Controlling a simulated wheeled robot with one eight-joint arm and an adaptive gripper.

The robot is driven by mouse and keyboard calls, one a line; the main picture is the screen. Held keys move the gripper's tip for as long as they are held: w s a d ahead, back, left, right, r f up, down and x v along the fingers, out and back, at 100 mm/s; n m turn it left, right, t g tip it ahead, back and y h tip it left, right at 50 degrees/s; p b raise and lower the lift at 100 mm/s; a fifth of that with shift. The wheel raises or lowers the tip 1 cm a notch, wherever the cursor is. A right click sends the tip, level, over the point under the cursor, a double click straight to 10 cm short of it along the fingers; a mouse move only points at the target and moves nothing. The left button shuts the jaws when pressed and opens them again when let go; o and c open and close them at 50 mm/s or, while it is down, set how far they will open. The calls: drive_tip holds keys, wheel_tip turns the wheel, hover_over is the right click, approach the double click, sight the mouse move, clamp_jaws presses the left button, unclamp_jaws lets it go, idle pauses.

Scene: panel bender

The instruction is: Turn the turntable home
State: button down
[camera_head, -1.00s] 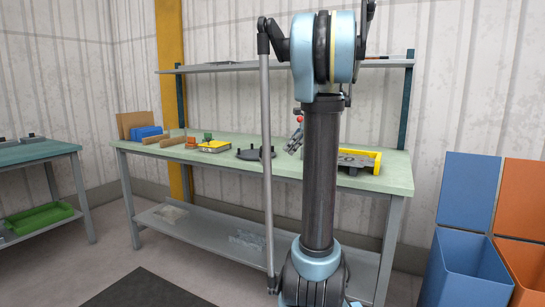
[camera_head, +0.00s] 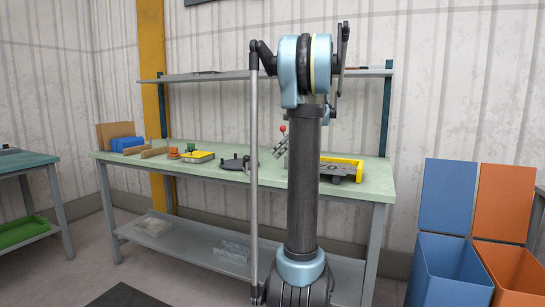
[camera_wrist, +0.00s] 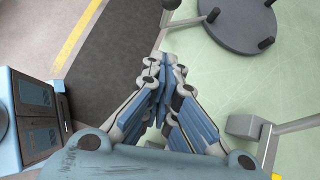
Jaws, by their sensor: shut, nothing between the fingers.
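The turntable (camera_head: 236,163) is a dark round disc with short pegs, lying on the green bench top in the head view. It also shows at the upper right of the wrist view (camera_wrist: 232,28), with black pegs on it and a short arm with a dark knob (camera_wrist: 212,15) at its left edge. My gripper (camera_wrist: 172,62) is shut and empty in the wrist view. It appears above the bench's edge, to the lower left of the turntable and apart from it in the picture.
A shelf (camera_head: 215,76) runs above. Blue (camera_head: 447,270) and orange bins stand right. A grey block (camera_wrist: 243,126) sits near my fingers.

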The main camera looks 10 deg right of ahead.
drive_tip(key=x, duration=0.7)
drive_tip(key=shift+a+f, duration=0.2)
drive_tip(key=shift+w+a+f, duration=0.1)
drive_tip(key=shift+w+a, duration=0.15)
drive_tip(key=shift+a, duration=0.25)
drive_tip(key=shift+w+a+f, duration=0.1)
drive_tip(key=shift+w+a, duration=0.15)
drive_tip(key=shift+a, duration=0.3)
drive_tip(key=shift+w+a, duration=0.45)
drive_tip(key=shift+a, duration=0.4)
